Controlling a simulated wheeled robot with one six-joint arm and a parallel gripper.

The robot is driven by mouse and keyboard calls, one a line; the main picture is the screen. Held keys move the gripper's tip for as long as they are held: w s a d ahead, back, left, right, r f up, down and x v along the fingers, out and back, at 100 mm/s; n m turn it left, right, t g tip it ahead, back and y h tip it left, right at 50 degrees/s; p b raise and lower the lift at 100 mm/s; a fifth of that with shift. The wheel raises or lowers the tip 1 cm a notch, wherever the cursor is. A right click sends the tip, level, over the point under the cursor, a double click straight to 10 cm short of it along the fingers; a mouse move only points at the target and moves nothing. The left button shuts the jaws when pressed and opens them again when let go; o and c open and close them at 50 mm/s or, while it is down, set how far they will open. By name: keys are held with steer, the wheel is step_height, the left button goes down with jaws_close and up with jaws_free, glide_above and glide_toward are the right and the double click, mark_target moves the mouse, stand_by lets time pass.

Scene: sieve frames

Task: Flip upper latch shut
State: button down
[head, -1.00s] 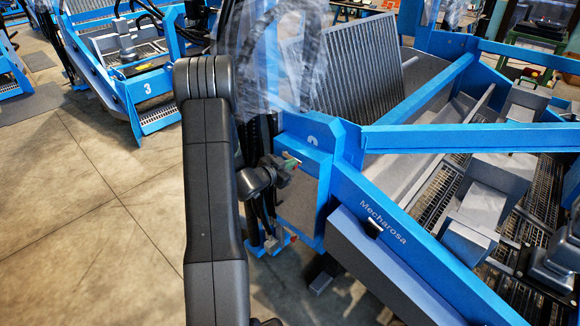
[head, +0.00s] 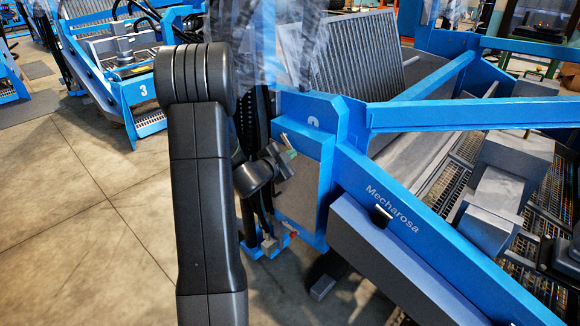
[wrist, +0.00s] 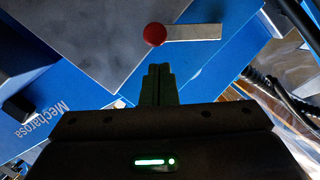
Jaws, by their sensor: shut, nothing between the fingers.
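The upper latch is a pale metal bar (wrist: 195,32) with a round red knob (wrist: 155,33) at its left end in the wrist view. The knob lies over the edge of a grey panel, and the bar reaches right across the blue frame. My gripper (wrist: 159,68) is shut and empty, with its fingertips a short gap below the knob in that picture. In the head view my gripper (head: 286,158) is small and dark beside the grey panel (head: 300,185), near its upper edge. A lower latch (head: 287,230) shows near the panel's bottom, too small to judge its position.
The blue sieve frame (head: 420,225) marked Mecharosa spreads to the right. Black hoses (head: 252,130) hang behind my wrist, and cables also show at the right of the wrist view (wrist: 265,85). Open concrete floor (head: 90,220) lies to the left.

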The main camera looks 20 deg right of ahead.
steer(key=w+a+f+m+t+b, duration=0.1)
steer(key=w+f+m+b, duration=0.3)
steer(key=b, duration=1.4)
steer(key=shift+a+f+m+t+h+b, duration=0.35)
steer(key=shift+f+m+t, duration=0.45)
steer(key=shift+m, duration=1)
steer(key=shift+w+f+g, duration=0.1)
steer(key=shift+w+g, duration=0.1)
steer(key=shift+g, duration=0.1)
